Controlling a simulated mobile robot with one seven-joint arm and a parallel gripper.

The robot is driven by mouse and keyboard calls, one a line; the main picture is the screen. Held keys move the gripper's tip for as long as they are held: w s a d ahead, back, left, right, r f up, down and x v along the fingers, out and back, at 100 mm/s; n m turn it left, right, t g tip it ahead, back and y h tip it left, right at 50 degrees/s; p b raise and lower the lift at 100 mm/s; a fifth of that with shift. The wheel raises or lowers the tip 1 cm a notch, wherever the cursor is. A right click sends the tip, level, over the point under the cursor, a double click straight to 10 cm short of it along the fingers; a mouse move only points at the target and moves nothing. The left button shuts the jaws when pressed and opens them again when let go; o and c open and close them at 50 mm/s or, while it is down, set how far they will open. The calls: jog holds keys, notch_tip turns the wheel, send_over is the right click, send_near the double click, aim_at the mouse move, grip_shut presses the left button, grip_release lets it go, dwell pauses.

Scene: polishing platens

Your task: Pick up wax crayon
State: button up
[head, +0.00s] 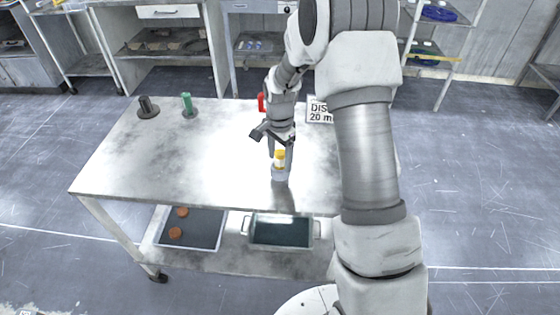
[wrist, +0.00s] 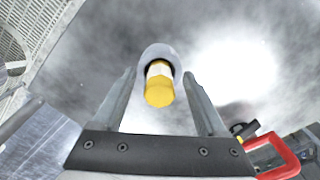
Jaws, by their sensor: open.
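The wax crayon (head: 280,157) is a yellow stick with a pale band, standing upright in a small grey holder (head: 280,174) near the front edge of the metal table. In the wrist view the crayon (wrist: 159,84) shows end-on between the two fingers, with the grey holder (wrist: 160,52) around its far end. My gripper (head: 275,150) is above and around the crayon's upper part, fingers apart. In the wrist view my gripper (wrist: 161,88) is open, with gaps on both sides of the crayon. I cannot see either finger touching it.
On the metal table (head: 180,160) stand a dark peg (head: 147,106) and a green peg (head: 188,104) at the back left. A red handle (wrist: 275,158) and a sign (head: 320,112) are behind my gripper. A tray (head: 190,230) and a bin (head: 281,232) sit on the lower shelf.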

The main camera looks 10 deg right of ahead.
aim_at(280, 151)
jog(key=shift+c, duration=0.3)
grip_shut()
jog(key=shift+r, duration=0.1)
jog(key=shift+r, duration=0.55)
notch_tip(280, 151, up, 3)
jog(key=d+r, duration=0.6)
jog(key=d, duration=0.5)
jog(key=shift+d+r, duration=0.35)
